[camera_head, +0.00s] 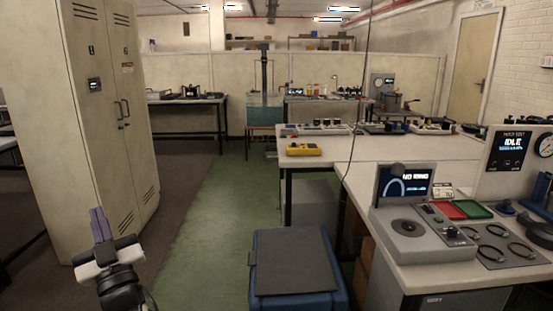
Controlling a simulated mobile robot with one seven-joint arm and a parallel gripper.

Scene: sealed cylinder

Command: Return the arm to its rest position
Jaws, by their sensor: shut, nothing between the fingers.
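My gripper (100,226) shows at the lower left of the head view, at the end of my arm. Its purple fingers point up and away from me and are together, with nothing between them. Its white and black body (110,262) is just below the fingers. It is in front of the tall cream cabinet and does not appear to touch anything. The rest of my arm is mostly out of view below the picture's edge.
A tall cream cabinet (108,100) stands at left. A blue box with a grey lid (292,262) stands at bottom centre. At right, a bench (355,150) holds a grey instrument (420,228), a red tray (446,210) and a green tray (473,209). The green floor (225,215) between is clear.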

